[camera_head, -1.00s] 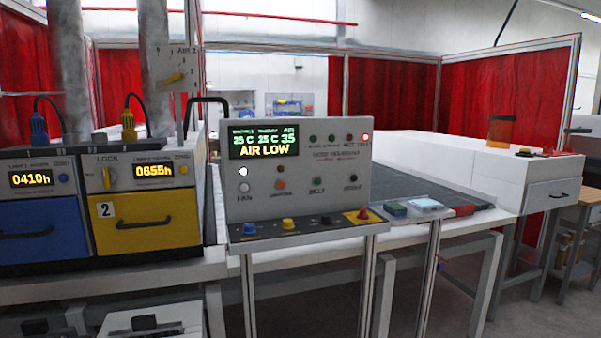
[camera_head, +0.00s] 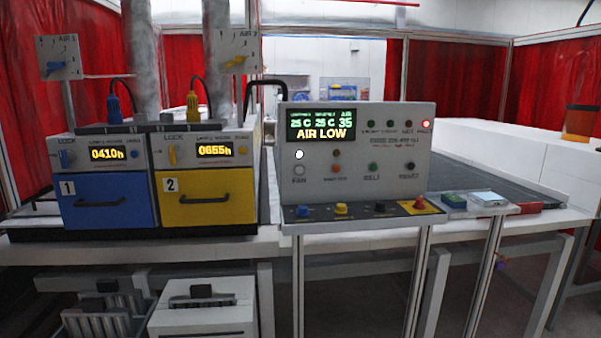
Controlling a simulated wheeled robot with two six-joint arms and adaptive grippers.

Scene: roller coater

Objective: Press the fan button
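The control panel (camera_head: 400,140) stands upright on the table right of centre. Its screen (camera_head: 321,124) reads "AIR LOW" with 25 C, 25 C and 35. The fan button (camera_head: 299,170) is a pale round button at the panel's lower left, above the label "FAN". A white lamp (camera_head: 299,154) is lit just above it. Neither of my grippers shows in the head view.
A blue drawer unit (camera_head: 100,212) and a yellow one (camera_head: 215,208) stand left of the panel. A ledge with blue, yellow, black and red knobs (camera_head: 360,215) juts out below it. A conveyor bed (camera_head: 490,180) runs behind. A white cabinet (camera_head: 203,308) sits below.

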